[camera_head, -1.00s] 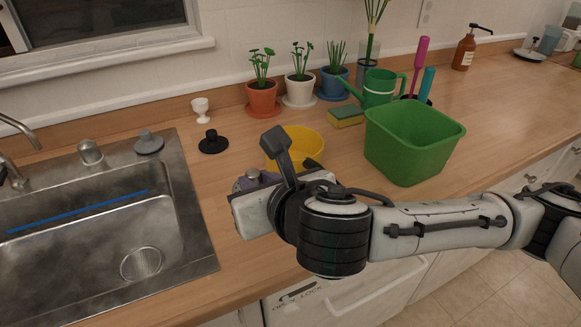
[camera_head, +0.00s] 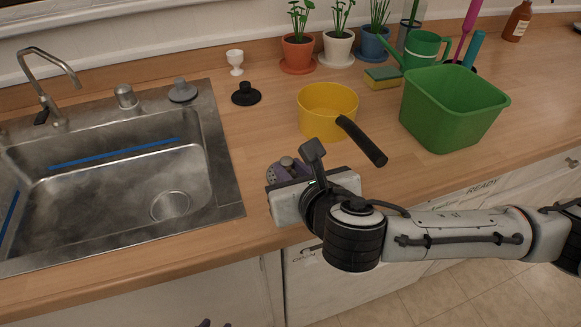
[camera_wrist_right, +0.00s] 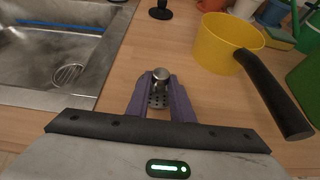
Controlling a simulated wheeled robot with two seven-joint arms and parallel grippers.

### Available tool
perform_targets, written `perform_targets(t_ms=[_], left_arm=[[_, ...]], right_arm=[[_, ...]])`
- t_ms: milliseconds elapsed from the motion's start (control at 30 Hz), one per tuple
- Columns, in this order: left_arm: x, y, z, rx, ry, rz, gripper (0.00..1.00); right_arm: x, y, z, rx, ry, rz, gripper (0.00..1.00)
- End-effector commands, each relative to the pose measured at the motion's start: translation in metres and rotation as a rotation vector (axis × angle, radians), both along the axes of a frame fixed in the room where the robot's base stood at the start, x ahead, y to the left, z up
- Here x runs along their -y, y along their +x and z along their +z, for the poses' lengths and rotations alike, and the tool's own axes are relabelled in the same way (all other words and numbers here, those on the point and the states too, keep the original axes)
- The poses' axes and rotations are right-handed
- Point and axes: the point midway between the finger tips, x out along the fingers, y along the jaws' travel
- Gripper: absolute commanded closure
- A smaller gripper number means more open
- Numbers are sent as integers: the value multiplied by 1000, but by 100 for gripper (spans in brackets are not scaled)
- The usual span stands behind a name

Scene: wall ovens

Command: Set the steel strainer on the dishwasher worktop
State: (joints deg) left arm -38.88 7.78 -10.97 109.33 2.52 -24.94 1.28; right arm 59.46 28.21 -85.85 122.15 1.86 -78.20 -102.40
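The steel strainer (camera_wrist_right: 158,92) is a small perforated metal cup with a round knob, between the purple fingers of my right gripper (camera_wrist_right: 160,98), which are shut on it. In the head view its knob (camera_head: 287,162) shows above the fingers of the right gripper (camera_head: 288,171); the rest is hidden. The strainer is over the wooden worktop (camera_head: 246,145), right of the sink, near the front edge above the white dishwasher front (camera_head: 330,285). I cannot tell whether it touches the wood. Purple tips of my left gripper (camera_head: 210,323) barely show at the bottom edge.
A yellow pot (camera_head: 326,112) with a dark handle (camera_head: 362,142) stands just beyond the right gripper. A green tub (camera_head: 452,110) is farther right. A black stopper (camera_head: 246,94) and white egg cup (camera_head: 235,62) stand behind. The sink (camera_head: 110,190) is left. Wood between sink and pot is clear.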

Motion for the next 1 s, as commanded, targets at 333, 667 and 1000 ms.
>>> perform_targets(t_ms=[333,667,1000], left_arm=[[0,-1,0,-1,1,1,69],[-1,-4,0,-8,1,2,69],[-1,-6,17,-14,2,1,69]], right_arm=[[0,0,0,-1,0,0,61],[8,-27,19,-2,1,4,61],[28,-86,57,-4,-3,2,61]])
